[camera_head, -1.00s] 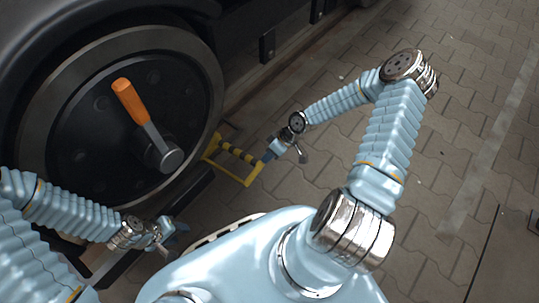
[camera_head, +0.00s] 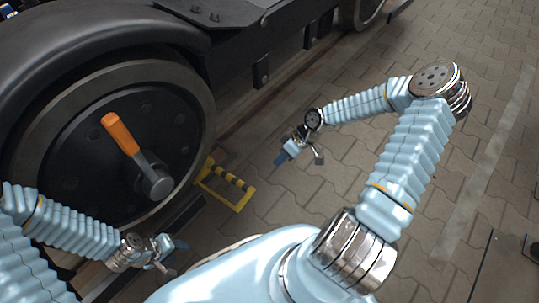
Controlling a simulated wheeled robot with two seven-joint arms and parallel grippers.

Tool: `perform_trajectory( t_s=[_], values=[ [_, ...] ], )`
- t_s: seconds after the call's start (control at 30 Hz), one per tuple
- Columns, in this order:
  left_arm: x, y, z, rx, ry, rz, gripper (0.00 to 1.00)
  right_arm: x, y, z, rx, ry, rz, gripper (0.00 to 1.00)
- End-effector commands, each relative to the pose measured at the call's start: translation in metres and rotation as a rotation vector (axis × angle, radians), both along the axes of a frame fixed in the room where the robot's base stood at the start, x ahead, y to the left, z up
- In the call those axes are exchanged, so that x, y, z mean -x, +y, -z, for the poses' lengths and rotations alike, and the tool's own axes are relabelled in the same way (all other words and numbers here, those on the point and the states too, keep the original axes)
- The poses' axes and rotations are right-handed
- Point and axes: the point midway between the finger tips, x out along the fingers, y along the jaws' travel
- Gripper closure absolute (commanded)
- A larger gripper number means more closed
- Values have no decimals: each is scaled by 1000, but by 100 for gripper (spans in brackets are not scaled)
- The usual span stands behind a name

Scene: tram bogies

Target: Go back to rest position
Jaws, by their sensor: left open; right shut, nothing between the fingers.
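My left gripper (camera_head: 178,247) is at the lower left, low in front of the wheel, open and empty. My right gripper (camera_head: 281,159) is near the middle of the view, shut with nothing in it. It is above the paving, to the right of a yellow and black striped bracket (camera_head: 236,206), with a clear gap between them. My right arm bends at an elbow at the upper right.
A large dark tram wheel (camera_head: 90,165) fills the left. An orange-handled tool (camera_head: 121,133) sticks out from its hub. The dark bogie frame (camera_head: 240,30) runs across the top. Open brick paving (camera_head: 310,215) lies around the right arm.

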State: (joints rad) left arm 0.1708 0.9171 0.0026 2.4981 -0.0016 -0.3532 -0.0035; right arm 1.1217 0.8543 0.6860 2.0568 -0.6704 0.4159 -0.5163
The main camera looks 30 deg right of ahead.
Motion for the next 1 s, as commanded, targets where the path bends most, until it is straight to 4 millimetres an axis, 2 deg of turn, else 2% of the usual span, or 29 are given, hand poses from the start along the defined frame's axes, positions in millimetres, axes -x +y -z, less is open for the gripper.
perform_trajectory(
  t_s=[0.27,0.33,0.37,0.43,0.5,0.6,0.7,0.83,1.0],
  values=[
    [0,0,-1,-1,0,0,57,1,-1,-3,-1,1,0,100],
    [0,0,-3,0,0,0,57,1,7,-5,-10,7,2,100],
    [0,0,-5,0,0,0,57,2,14,-6,-20,15,8,100],
    [1,-1,-13,1,0,1,57,6,44,-11,-52,47,27,100],
    [1,-2,-24,2,0,4,57,16,84,-17,-89,103,70,100],
    [2,-4,-41,4,2,7,57,42,138,-24,-111,213,172,100],
    [3,-6,-54,7,2,11,57,72,168,-27,-74,308,296,100],
    [4,-9,-66,9,3,16,57,102,177,-29,15,364,442,100],
    [5,-10,-72,12,4,18,57,118,171,-29,91,369,551,100]
  ],
)
